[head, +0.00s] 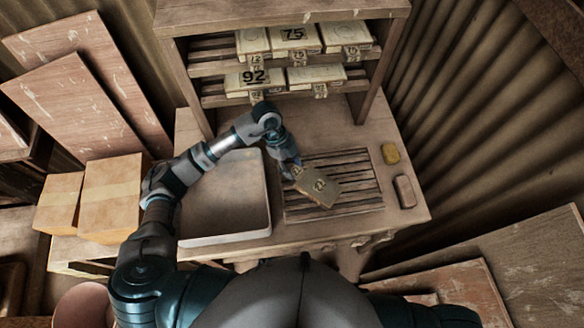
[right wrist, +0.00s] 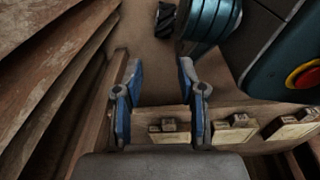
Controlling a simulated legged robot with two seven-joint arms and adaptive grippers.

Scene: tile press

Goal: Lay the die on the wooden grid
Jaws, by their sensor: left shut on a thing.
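The die (head: 319,188) is a flat tan block with a dark number on its face. It is at the wooden grid (head: 362,200), turned at an angle to the slats. I cannot tell whether it touches the slats or is just above them. My left gripper (head: 296,173) is shut on the die at its upper left edge. The fingers are small and partly hidden by the arm. My right gripper (right wrist: 160,66) shows in the right wrist view, open, with nothing between its fingers.
A white-rimmed tray (head: 262,207) lies left of the grid. Behind stands a shelf (head: 283,16) with several numbered dies, including 75 (head: 293,35) and 92 (head: 254,78). Cardboard boxes (head: 112,192) stand left.

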